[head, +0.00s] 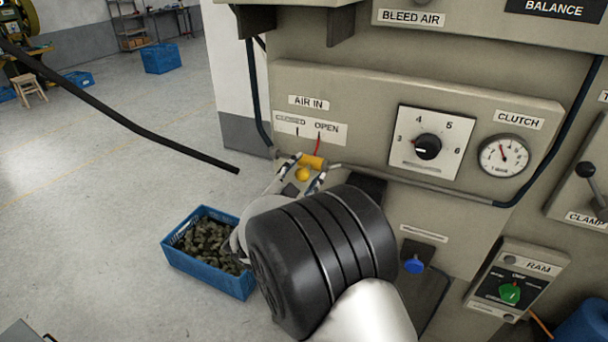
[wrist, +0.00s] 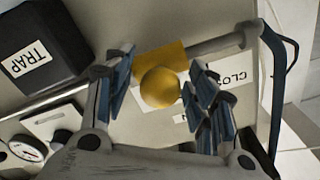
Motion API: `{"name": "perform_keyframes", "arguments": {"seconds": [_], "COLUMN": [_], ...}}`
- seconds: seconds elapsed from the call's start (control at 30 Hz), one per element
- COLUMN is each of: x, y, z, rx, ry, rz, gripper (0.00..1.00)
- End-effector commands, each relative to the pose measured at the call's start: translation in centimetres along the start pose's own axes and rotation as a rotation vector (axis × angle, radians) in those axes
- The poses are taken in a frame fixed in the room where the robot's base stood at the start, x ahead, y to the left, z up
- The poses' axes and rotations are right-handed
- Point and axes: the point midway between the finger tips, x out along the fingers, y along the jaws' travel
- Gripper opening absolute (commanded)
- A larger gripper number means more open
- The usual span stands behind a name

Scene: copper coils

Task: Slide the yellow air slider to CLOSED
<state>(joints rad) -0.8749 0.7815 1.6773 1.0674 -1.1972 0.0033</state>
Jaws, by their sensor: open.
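The yellow air slider (head: 312,162) sits on a horizontal rod below the AIR IN plate (head: 310,128). A red pointer on it stands under the word OPEN, at the right end of the plate. Its yellow round knob shows in the wrist view (wrist: 159,87), under a yellow block on the rod. My gripper (head: 303,175) is at the slider, with its fingers apart on either side of the knob. In the wrist view my gripper (wrist: 160,88) is open around the knob, with gaps visible. The CLOSED label (wrist: 235,82) is partly hidden by a finger.
A black box marked TRAP (wrist: 38,52) is beside the rod. A blue crate (head: 212,268) of dark pieces stands on the floor below. A blue knob (head: 414,265) is lower right.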

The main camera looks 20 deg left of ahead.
Motion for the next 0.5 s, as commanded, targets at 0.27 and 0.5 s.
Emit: {"name": "perform_keyframes", "arguments": {"seconds": [0.27,0.5], "x": [0.33,0.3], "y": [-0.04,-0.03], "z": [-0.01,-0.01], "rx": [0.0,0.0], "ry": [-0.001,0.0], "rz": [0.0,0.0], "gripper": [0.51,0.39]}}
